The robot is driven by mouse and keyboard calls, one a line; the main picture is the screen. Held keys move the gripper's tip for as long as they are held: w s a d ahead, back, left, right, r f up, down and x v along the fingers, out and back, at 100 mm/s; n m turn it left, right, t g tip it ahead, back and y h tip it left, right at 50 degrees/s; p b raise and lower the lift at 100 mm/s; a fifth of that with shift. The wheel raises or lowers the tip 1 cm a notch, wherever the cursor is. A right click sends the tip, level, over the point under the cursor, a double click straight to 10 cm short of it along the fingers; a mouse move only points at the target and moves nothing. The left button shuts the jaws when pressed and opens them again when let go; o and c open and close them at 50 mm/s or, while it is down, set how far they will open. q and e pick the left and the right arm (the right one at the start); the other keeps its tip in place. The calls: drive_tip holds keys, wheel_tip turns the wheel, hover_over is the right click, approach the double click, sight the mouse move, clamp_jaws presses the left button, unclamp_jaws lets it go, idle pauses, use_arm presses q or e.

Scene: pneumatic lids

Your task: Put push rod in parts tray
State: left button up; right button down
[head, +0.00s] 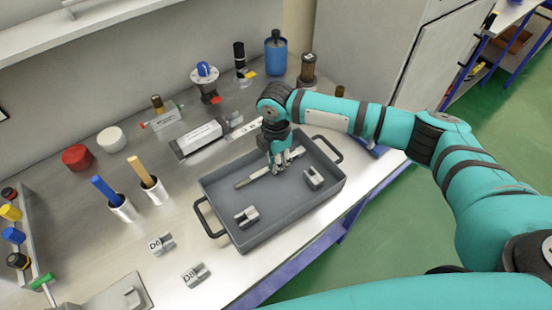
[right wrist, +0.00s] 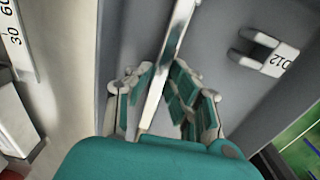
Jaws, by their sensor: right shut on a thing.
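The push rod (head: 252,180) is a thin, straight metal rod lying slantwise within the outline of the grey parts tray (head: 285,207). My right gripper (head: 278,166) points down over the tray and is shut on the push rod. In the right wrist view the rod (right wrist: 172,55) runs between the two fingers (right wrist: 162,100). The rod looks low over the tray floor; I cannot tell whether it touches. My left gripper is not in view.
Two similar blocks (head: 161,243) (head: 196,275) lie left of the tray. Cups with a blue handle (head: 105,190) and an orange handle (head: 142,172) stand further left.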

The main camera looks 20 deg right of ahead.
drive_tip(key=shift+f, duration=0.15)
drive_tip(key=c, duration=1.2)
unclamp_jaws()
wheel_tip(320, 180, up, 12)
drive_tip(key=b, duration=0.2)
drive_tip(key=shift+r+b, duration=0.2)
drive_tip(key=shift+b, duration=0.2)
drive_tip(key=shift+s+f, duration=0.1)
